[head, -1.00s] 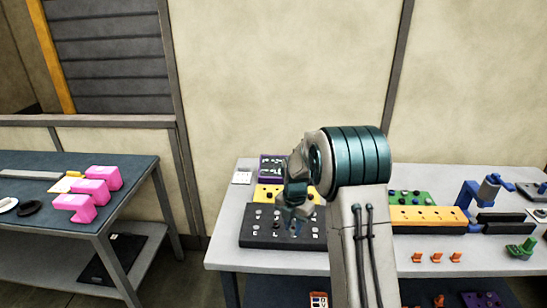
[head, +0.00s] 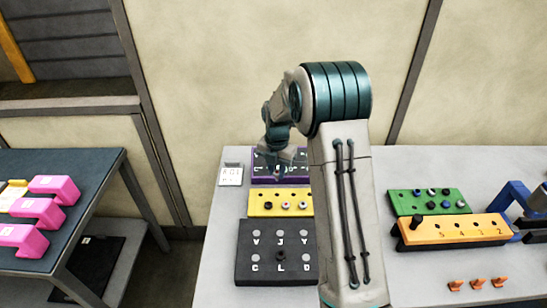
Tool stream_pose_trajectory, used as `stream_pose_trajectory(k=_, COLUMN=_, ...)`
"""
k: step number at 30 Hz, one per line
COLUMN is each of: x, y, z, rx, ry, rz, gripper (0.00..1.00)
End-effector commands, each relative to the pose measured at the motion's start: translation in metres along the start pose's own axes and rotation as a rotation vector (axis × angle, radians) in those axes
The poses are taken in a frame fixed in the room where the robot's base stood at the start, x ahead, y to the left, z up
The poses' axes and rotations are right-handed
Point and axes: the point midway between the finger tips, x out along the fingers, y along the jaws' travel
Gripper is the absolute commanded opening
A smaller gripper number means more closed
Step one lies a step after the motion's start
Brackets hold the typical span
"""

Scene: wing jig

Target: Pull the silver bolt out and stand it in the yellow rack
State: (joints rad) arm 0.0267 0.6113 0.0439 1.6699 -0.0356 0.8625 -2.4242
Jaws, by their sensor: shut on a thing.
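My gripper (head: 281,166) is in the head view, pointing down in front of the purple panel and behind the yellow rack. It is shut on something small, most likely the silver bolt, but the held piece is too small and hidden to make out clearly. The yellow rack (head: 257,198) lies just nearer to me than the gripper, with a row of holes and small ring-like pieces on top. The dark plate (head: 245,275) lies in front of the rack.
The purple panel (head: 258,179) and a white card (head: 231,176) lie at the back. To the right of my arm are a green board (head: 398,207), an orange block (head: 480,230) and small orange clips (head: 478,284). Pink blocks (head: 37,210) stand on the left table.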

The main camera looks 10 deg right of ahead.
Motion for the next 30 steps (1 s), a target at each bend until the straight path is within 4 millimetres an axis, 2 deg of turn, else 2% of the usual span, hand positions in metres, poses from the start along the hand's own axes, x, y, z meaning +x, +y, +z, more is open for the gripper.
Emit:
stream_pose_trajectory(k=8, x=0.013, y=-0.001, z=0.0, rx=0.002, ry=0.001, rz=-0.001, gripper=0.01)
stream_pose_trajectory(k=21, x=0.058, y=-0.001, z=0.001, rx=0.003, ry=0.001, rz=-0.001, gripper=0.01)
stream_pose_trajectory(k=30, x=0.064, y=-0.002, z=0.001, rx=0.004, ry=0.0, rz=0.0, gripper=0.01)
